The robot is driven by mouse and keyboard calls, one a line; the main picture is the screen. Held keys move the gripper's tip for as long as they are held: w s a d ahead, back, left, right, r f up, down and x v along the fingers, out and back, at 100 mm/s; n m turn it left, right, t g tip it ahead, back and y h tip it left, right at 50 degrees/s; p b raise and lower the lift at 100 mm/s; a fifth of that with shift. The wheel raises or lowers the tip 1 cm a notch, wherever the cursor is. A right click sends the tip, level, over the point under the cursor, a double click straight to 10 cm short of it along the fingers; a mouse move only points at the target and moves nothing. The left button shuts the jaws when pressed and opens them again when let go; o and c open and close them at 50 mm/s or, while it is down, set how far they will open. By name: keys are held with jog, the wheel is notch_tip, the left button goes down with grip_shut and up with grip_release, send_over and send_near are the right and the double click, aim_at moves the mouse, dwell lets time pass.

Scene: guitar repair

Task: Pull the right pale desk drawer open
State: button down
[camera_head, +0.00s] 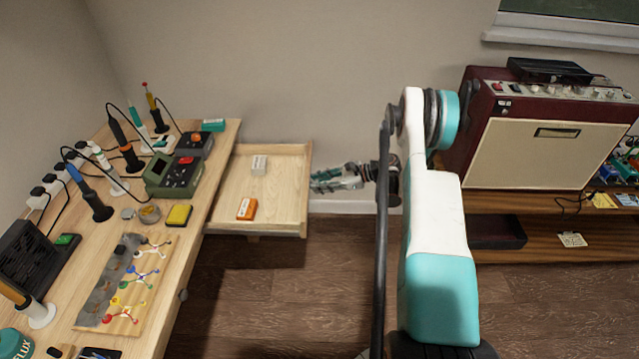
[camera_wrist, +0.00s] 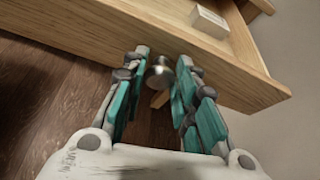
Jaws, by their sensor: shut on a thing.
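The right pale desk drawer (camera_head: 278,188) stands pulled out from the far part of the desk, its inside showing. It holds a small white box (camera_head: 259,165) and an orange box (camera_head: 246,208). In the wrist view the drawer's front panel (camera_wrist: 95,32) crosses the top. My gripper (camera_head: 318,180) is at the drawer's front. Its teal-padded fingers (camera_wrist: 163,57) are on either side of the round metal knob (camera_wrist: 158,77), shut on it. In the head view the knob is hidden at the fingers.
The desk top (camera_head: 200,225) on the left carries soldering tools, a green device (camera_head: 174,176) and a yellow sponge (camera_head: 179,215). A dark red amplifier (camera_head: 545,130) stands on a wooden shelf to the right. Bare wood floor (camera_head: 300,300) lies between.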

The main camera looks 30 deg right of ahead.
jog(key=c, duration=1.2)
grip_release()
jog(key=shift+c, duration=0.2)
jog(key=v, duration=1.2)
jog(key=shift+w, duration=0.1)
